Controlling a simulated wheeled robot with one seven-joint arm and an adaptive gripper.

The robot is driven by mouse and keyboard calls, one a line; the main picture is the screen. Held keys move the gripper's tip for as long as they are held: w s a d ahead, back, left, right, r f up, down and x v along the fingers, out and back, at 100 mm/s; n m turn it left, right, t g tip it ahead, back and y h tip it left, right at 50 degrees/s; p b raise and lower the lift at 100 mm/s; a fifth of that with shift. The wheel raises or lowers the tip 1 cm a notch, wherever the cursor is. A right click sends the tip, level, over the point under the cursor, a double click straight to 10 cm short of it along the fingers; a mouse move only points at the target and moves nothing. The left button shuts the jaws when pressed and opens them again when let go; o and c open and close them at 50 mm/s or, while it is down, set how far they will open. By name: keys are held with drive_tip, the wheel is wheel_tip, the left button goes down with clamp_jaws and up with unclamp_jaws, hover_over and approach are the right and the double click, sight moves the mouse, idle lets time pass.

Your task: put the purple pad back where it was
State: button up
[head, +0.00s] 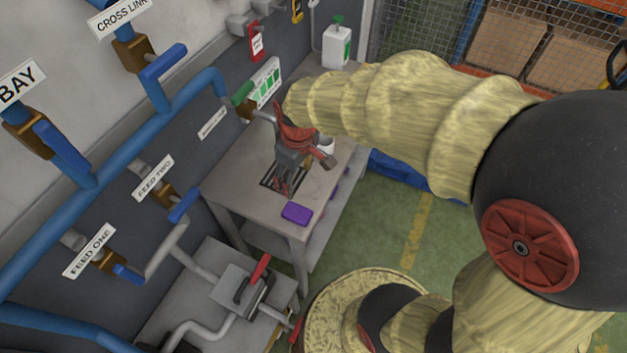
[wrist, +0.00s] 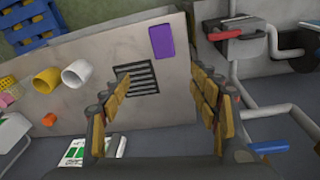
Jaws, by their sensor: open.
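The purple pad (head: 296,213) lies flat on the grey table (head: 232,172), close to its near corner. In the wrist view the pad (wrist: 161,41) is at the top middle, beyond my fingertips and near the table's edge. My gripper (head: 284,184) is open and empty above the table, over or near a dark slotted grate. The pad is apart from the fingers.
The slotted grate (wrist: 138,78) is beside the pad. Yellow and white cups (wrist: 76,73) stand on the table's other side. A red-handled valve (head: 258,271) on a lower bench is near the pad's end. Blue pipes with levers (head: 163,63) line the wall.

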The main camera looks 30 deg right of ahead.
drive_tip(key=s+r+m+t, duration=0.4)
drive_tip(key=s+r+m, duration=0.1)
drive_tip(key=s+r, duration=0.7)
wheel_tip(320, 180, up, 3)
drive_tip(key=shift+s+f, duration=0.15)
drive_tip(key=shift+f, duration=0.05)
wheel_tip(320, 180, down, 7)
drive_tip(key=b, duration=0.6)
drive_tip(key=shift+r+b, duration=0.15)
drive_tip(key=shift+b, duration=0.15)
drive_tip(key=shift+r, duration=0.2)
drive_tip(key=shift+c, duration=0.8)
